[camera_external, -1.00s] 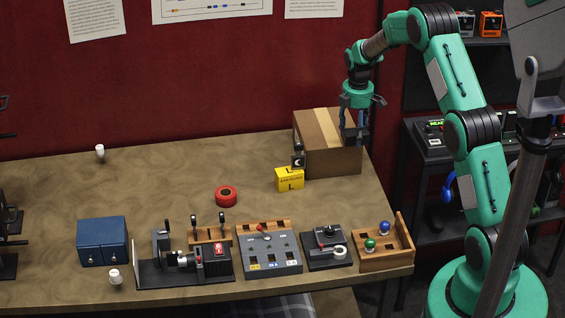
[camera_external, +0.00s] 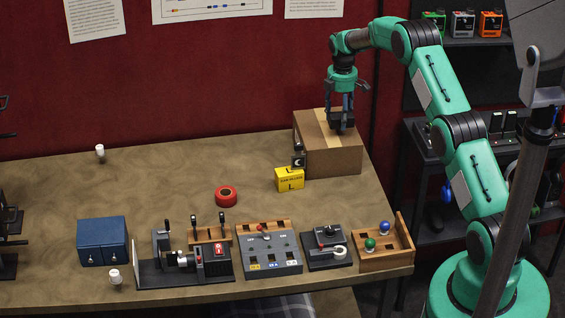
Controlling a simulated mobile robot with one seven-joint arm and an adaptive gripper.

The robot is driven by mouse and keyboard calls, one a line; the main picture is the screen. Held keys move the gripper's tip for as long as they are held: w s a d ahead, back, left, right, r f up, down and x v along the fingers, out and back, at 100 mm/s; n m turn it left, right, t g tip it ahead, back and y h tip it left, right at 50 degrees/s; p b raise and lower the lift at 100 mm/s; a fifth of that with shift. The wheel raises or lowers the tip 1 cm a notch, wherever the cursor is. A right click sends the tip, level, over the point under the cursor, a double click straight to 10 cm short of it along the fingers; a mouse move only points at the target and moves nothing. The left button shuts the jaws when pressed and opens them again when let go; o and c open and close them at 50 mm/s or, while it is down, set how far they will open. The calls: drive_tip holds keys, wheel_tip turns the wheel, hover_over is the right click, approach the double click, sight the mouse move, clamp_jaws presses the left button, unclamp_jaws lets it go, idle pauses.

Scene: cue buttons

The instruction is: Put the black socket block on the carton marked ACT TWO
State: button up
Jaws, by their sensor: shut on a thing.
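A brown carton (camera_external: 342,158) with a paler tape strip stands at the back right of the table. No ACT TWO marking can be read on it from here. My gripper (camera_external: 341,112) points down over the carton's top and is shut on a dark block, which I take for the black socket block (camera_external: 342,122). The block is at the carton's top face, toward its right half. I cannot tell whether it touches the top or hangs just above it. The fingers partly hide the block.
A yellow box marked L (camera_external: 289,180) and a small black piece with a moon sign (camera_external: 298,161) are at the carton's front left. A red tape roll (camera_external: 226,196) lies mid-table. Control boxes and a wooden tray (camera_external: 385,262) line the front edge. The left middle is mostly clear.

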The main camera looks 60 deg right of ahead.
sight(336, 123)
drive_tip(key=shift+w+d, duration=0.65)
drive_tip(key=shift+w, duration=0.3)
drive_tip(key=shift+f, duration=0.2)
drive_tip(key=shift+f+p, duration=0.6)
drive_tip(key=shift+f, duration=1.05)
drive_tip(key=shift+f, duration=0.1)
drive_tip(key=o, duration=1.3)
drive_tip(key=shift+c, duration=0.2)
wheel_tip(336, 123, up, 12)
drive_tip(key=b, duration=0.2)
